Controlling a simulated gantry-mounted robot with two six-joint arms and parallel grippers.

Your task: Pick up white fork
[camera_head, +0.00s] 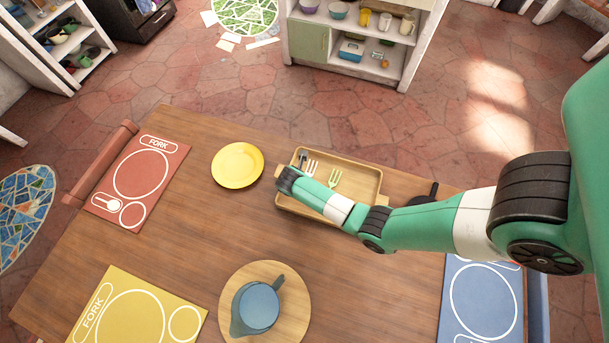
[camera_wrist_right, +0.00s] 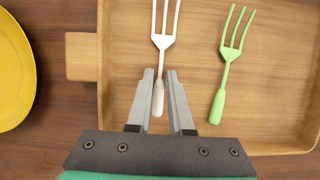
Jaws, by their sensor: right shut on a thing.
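The white fork (camera_head: 311,167) lies over the wooden tray (camera_head: 362,168), with its tines pointing away from my right gripper. In the right wrist view, its head and neck (camera_wrist_right: 162,38) show plainly, and its handle runs between the two jaw fingers. My right gripper (camera_wrist_right: 160,80) is shut on this handle; it is at the tray's left part in the head view (camera_head: 301,160). I cannot tell whether the fork is clear of the tray floor. A green fork (camera_wrist_right: 228,68) lies to its right in the tray, apart from the gripper. My left gripper is not in view.
A yellow plate (camera_head: 237,165) is left of the tray. A blue pitcher (camera_head: 257,306) stands on a round board near the front. Red (camera_head: 165,178), yellow (camera_head: 105,290) and blue (camera_head: 468,270) placemats lie on the table. The table middle is clear.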

